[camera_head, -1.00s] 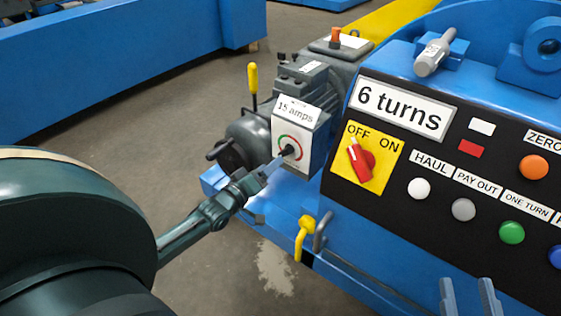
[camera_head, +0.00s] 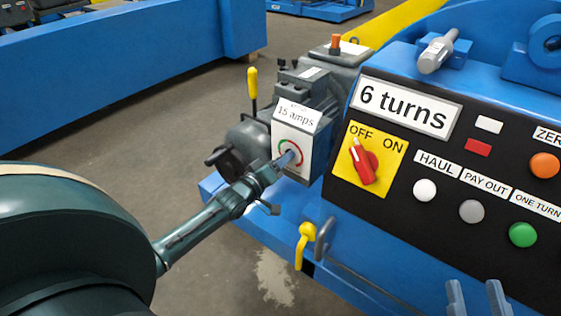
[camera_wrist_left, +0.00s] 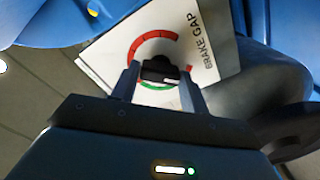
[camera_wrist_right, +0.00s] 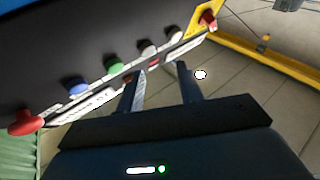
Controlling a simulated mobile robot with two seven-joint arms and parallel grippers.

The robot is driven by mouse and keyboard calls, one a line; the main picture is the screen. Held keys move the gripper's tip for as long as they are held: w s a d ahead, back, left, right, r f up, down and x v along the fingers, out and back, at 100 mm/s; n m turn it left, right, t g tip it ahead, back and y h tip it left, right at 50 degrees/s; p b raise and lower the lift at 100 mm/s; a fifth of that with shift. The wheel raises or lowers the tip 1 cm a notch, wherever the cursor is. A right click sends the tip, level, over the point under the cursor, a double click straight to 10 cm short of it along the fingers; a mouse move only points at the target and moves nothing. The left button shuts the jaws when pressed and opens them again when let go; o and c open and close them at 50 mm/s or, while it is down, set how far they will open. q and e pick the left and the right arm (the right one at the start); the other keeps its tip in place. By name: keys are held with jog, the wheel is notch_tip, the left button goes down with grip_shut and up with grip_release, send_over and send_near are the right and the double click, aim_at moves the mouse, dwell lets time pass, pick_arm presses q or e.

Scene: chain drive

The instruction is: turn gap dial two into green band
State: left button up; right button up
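The gap dial (camera_head: 300,160) is a white plate with a red and green arc on the grey motor unit at the centre. In the left wrist view, its red arc (camera_wrist_left: 137,49) is at the top and part of the green arc (camera_wrist_left: 152,86) shows below, beside the words "BRAKE GAP". My left gripper (camera_wrist_left: 160,75) is open at the dial, with the black knob (camera_wrist_left: 160,68) between its fingers. I cannot tell whether they touch it. The knob's pointing direction is not clear. My right gripper (camera_wrist_right: 160,80) is open and empty before the control panel.
A "15 amps" display (camera_head: 296,116) sits above the dial. The control panel (camera_head: 405,210) holds a red OFF/ON switch (camera_head: 362,163), a "6 turns" display (camera_head: 406,105) and several buttons. A yellow-handled lever (camera_head: 304,238) stands below the motor, and another yellow handle (camera_head: 252,82) behind it.

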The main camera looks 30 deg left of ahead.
pick_arm(q)
jog(key=c, duration=0.5)
jog(key=shift+r+m+p, duration=0.1)
jog(key=shift+m+p, duration=0.25)
jog(key=shift+m, duration=0.05)
pick_arm(e)
jog(key=shift+s+r, duration=0.1)
jog(key=shift+r, duration=0.05)
pick_arm(q)
jog(key=shift+m+p, duration=2.35)
jog(key=shift+m, duration=4.75)
pick_arm(e)
jog(key=shift+s+d+f+n+g+h, duration=0.1)
jog(key=shift+d+f+n+g+h, duration=0.15)
jog(key=shift+d+n+h, duration=0.25)
pick_arm(q)
jog(key=shift+m, duration=0.3)
pick_arm(e)
jog(key=shift+r, duration=0.1)
